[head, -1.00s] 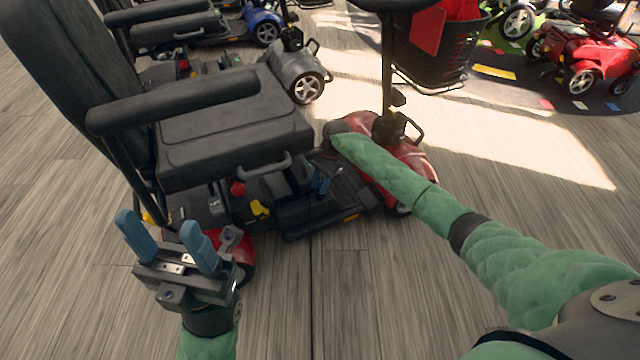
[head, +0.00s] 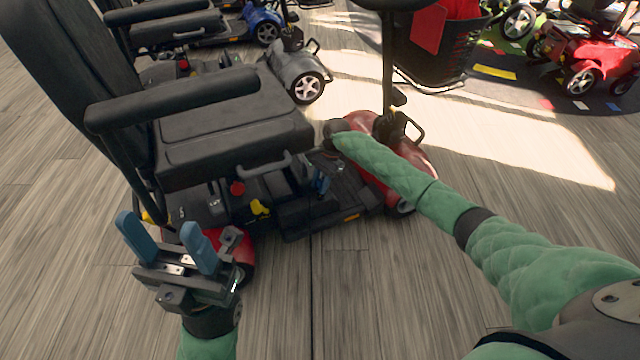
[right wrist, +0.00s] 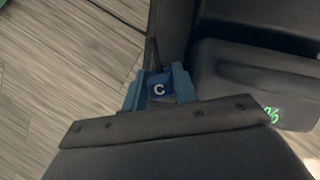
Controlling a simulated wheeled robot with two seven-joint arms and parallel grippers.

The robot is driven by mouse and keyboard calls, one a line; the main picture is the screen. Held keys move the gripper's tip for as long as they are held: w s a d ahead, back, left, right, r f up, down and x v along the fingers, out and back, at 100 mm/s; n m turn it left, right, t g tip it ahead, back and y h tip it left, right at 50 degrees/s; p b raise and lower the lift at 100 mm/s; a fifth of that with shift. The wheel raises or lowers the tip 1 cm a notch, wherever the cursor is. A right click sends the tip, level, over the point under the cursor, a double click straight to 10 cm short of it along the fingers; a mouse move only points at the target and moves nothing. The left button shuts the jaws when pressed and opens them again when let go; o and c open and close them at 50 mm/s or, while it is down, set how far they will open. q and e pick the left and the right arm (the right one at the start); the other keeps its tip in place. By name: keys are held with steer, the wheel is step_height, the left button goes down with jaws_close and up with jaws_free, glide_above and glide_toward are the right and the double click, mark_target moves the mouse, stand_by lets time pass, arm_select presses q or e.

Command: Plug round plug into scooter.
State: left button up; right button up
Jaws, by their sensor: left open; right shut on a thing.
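The scooter (head: 235,130) stands in front of me, with a black seat, red body and dark deck. My left gripper (head: 168,242) is open and empty, left of the scooter's rear.
A red knob (head: 237,188) and yellow part (head: 259,208) sit under the seat. A grey scooter (head: 297,82) stands behind. The wooden floor in front is clear.

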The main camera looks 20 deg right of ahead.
steer(key=shift+f+b, duration=0.75)
steer(key=shift+f, duration=0.25)
stand_by(0.6)
steer(key=o, duration=1.1)
steer(key=shift+c, duration=0.2)
steer(key=p+v, duration=0.1)
steer(key=v, duration=0.2)
steer(key=shift+r, duration=0.1)
steer(key=w+d+p, duration=0.1)
steer(key=w+d, duration=0.4)
steer(key=d, duration=0.5)
steer(key=shift+w+d, duration=0.3)
steer(key=shift+w, duration=0.1)
